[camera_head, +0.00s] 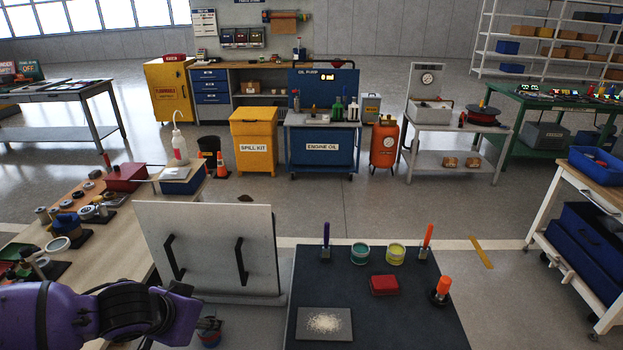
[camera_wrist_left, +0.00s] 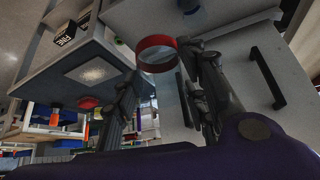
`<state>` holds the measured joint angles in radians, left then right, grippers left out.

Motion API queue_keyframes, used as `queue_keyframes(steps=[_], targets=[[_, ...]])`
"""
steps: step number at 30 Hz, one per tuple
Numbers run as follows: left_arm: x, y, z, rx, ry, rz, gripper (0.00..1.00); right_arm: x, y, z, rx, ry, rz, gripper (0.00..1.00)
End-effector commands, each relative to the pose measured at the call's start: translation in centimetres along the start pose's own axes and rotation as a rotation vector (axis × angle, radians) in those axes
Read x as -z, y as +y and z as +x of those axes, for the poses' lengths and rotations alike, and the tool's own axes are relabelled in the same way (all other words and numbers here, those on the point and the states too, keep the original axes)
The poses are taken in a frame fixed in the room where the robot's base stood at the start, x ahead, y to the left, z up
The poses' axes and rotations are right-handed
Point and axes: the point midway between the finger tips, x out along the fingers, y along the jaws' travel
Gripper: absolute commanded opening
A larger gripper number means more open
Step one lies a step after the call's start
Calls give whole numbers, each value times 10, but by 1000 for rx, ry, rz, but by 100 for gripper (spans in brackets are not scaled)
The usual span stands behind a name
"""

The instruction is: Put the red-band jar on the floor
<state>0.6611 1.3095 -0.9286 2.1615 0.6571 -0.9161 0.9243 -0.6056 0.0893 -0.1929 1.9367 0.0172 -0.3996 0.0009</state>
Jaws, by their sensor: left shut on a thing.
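The red-band jar (camera_wrist_left: 158,55), clear with a red rim, sits between the fingers of my left gripper (camera_wrist_left: 163,80) in the left wrist view. The gripper is shut on it. In the head view my left arm comes in from the lower left, and the jar (camera_head: 209,338) shows small beyond its end, below the white panel's lower edge. The gripper's fingers are mostly hidden there. My right gripper is in neither view.
A white panel (camera_head: 210,225) with two black handles stands just beyond the jar. A dark-topped table (camera_head: 345,280) with cups, a red box and a powder plate is to the right. A cluttered wooden bench (camera_head: 130,240) is to the left. Open floor lies beyond the panel.

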Motion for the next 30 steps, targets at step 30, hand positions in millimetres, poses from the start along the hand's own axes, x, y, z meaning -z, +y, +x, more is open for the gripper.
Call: queue_keyframes(steps=[30], targets=[[112,55,-104,159,0,-246,13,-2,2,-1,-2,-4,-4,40]])
